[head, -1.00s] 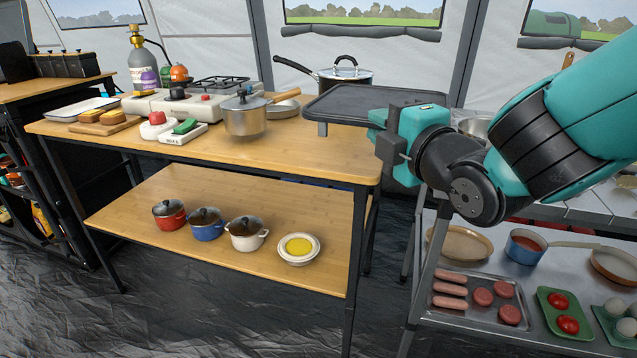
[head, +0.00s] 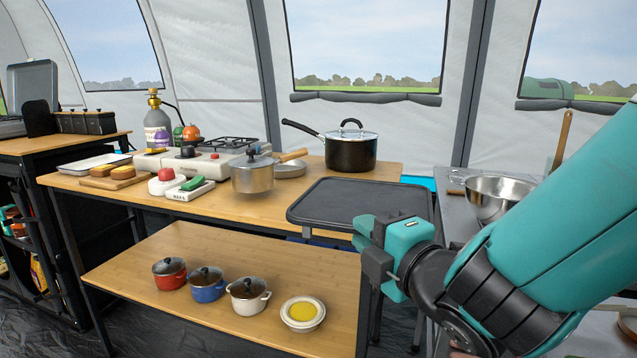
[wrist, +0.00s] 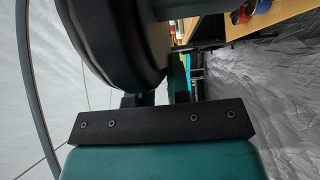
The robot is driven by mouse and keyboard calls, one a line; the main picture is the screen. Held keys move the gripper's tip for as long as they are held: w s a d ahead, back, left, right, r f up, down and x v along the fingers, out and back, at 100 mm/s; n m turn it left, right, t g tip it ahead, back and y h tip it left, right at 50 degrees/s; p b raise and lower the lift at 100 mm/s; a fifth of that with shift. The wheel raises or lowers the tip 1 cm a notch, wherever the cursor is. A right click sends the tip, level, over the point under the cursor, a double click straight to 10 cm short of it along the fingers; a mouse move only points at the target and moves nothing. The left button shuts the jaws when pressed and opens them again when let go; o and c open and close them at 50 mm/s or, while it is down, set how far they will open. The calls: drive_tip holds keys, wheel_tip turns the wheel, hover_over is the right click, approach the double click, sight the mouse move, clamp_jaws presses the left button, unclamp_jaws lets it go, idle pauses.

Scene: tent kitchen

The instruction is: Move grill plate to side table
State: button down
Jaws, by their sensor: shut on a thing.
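The grill plate (head: 360,204) is a dark, flat, rimmed rectangle in the head view. My gripper (head: 374,242) is shut on its near right edge and holds it roughly level. The plate shows in front of the right end of the wooden table (head: 215,207), hiding part of its edge. I cannot tell whether it touches the table. In the wrist view the plate's dark underside (wrist: 128,45) fills the top middle, beyond the gripper (wrist: 155,98). A metal table (head: 458,212) stands at the right, partly hidden by my arm.
A black pot (head: 350,153) and a steel pot (head: 252,178) stand on the wooden table, near a gas stove (head: 205,155). A steel bowl (head: 497,196) is on the metal table. Small pots (head: 207,284) sit on the lower shelf. Another table (head: 60,145) stands at the left.

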sight(317, 197)
drive_tip(key=p+x, duration=0.3)
drive_tip(key=x, duration=0.2)
drive_tip(key=p+x, duration=0.3)
drive_tip(key=x, duration=0.3)
drive_tip(key=shift+w+r, duration=0.2)
drive_tip(key=shift+w, duration=0.15)
drive_tip(key=w+a, duration=0.1)
drive_tip(key=w+f, duration=0.1)
drive_tip(key=w, duration=0.1)
drive_tip(key=shift+a, duration=0.35)
drive_tip(key=shift+f, duration=0.4)
drive_tip(key=c, duration=1.1)
unclamp_jaws()
drive_tip(key=shift+s+f, duration=0.1)
